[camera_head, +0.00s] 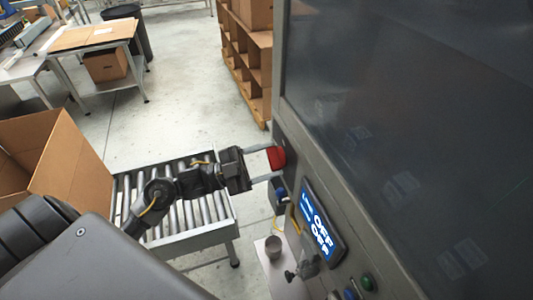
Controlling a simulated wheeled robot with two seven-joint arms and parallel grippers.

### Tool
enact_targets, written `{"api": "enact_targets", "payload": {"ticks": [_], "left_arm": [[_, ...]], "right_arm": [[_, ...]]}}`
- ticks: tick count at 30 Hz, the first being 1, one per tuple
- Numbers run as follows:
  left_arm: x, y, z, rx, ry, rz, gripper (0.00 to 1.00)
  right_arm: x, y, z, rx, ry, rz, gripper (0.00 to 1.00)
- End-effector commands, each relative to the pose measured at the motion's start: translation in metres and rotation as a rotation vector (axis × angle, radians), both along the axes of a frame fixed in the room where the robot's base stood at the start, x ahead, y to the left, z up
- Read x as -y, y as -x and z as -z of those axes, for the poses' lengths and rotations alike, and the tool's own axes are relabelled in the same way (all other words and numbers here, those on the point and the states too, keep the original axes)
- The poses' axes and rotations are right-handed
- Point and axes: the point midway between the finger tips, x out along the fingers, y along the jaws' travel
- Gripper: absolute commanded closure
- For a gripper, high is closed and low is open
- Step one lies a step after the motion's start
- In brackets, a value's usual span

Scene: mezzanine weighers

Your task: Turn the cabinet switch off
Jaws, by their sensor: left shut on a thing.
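The cabinet (292,130) is a tall grey unit with a dark glass panel, filling the right side of the head view. Its switch (277,157) has a red handle on the cabinet's front edge. My left gripper (279,161) reaches in from the left, with its two pale fingers above and below the red handle, shut on it. Part of the switch is hidden by the fingers. My right gripper is not in view.
A roller conveyor (222,226) stands under my left arm. An open cardboard box (75,165) is at the left. Green (367,281) and blue (350,293) buttons sit below the display. A wooden shelf (250,60) stands behind; the floor between is clear.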

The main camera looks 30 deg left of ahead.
Motion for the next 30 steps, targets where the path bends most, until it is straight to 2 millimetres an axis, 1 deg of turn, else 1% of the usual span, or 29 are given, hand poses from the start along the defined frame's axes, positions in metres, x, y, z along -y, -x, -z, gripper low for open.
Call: {"api": "enact_targets", "payload": {"ticks": [1,15,21,30], "left_arm": [[0.001,0.001,-0.003,-0.035,0.034,0.001,0.70],[0.003,0.002,-0.001,-0.299,0.328,0.001,0.70],[0.003,0.003,0.000,-0.368,0.405,0.001,0.70],[0.004,0.003,0.002,-0.414,0.458,0.002,0.70]], "right_arm": [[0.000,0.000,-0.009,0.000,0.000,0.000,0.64],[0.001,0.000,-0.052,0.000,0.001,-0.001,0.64],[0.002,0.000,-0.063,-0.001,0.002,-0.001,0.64],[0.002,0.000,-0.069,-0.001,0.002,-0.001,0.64]]}}
